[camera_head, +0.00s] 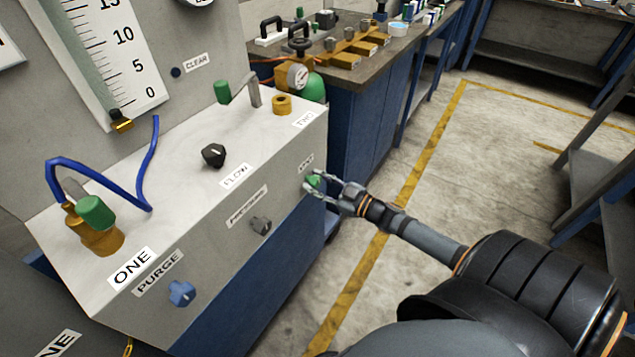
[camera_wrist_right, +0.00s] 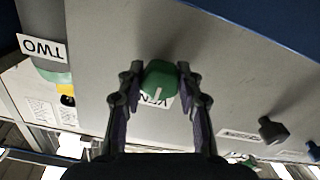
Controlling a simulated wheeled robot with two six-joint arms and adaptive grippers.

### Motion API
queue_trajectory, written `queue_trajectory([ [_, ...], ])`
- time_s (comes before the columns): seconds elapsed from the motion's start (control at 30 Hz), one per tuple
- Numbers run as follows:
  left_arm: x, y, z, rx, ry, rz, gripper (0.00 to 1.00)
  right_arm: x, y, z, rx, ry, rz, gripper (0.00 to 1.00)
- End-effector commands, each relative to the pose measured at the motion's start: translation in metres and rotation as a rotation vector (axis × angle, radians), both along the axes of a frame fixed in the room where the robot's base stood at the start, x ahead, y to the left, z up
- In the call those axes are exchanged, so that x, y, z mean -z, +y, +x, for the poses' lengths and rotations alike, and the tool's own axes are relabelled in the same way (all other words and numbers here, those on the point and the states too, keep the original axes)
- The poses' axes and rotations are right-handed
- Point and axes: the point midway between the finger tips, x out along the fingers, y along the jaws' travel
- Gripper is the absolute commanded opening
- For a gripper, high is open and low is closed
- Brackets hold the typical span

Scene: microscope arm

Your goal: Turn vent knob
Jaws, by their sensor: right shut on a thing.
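The green vent knob (camera_head: 314,181) is on the front face of the grey panel box (camera_head: 215,243), at its right end under a small label. In the right wrist view the knob (camera_wrist_right: 159,80) has a white pointer line and partly covers its label. My right gripper (camera_head: 312,183) reaches it from the right, with one finger on each side of the knob. In the wrist view the fingers (camera_wrist_right: 158,78) are closed against the knob's sides. My left gripper is not in view.
On the same front face are a blue purge knob (camera_head: 181,293) and a grey pressure knob (camera_head: 261,226). A black flow knob (camera_head: 213,155) and brass fittings with green handles sit on top. A workbench (camera_head: 375,95) stands behind; open floor lies to the right.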

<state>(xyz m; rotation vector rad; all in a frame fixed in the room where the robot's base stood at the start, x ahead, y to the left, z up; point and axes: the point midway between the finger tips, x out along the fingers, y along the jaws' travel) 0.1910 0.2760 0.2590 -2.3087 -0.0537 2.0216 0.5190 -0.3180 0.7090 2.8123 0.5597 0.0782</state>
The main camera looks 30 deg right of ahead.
Motion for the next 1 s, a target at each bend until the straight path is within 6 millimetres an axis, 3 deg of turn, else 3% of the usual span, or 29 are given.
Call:
queue_trajectory([
  [0.37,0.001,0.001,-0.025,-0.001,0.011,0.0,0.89,-0.002,0.0,0.0,0.001,-0.08,-0.198,0.04],
  [1.0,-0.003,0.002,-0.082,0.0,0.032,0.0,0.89,-0.001,-0.001,0.0,0.0,-0.314,-0.76,0.04],
])
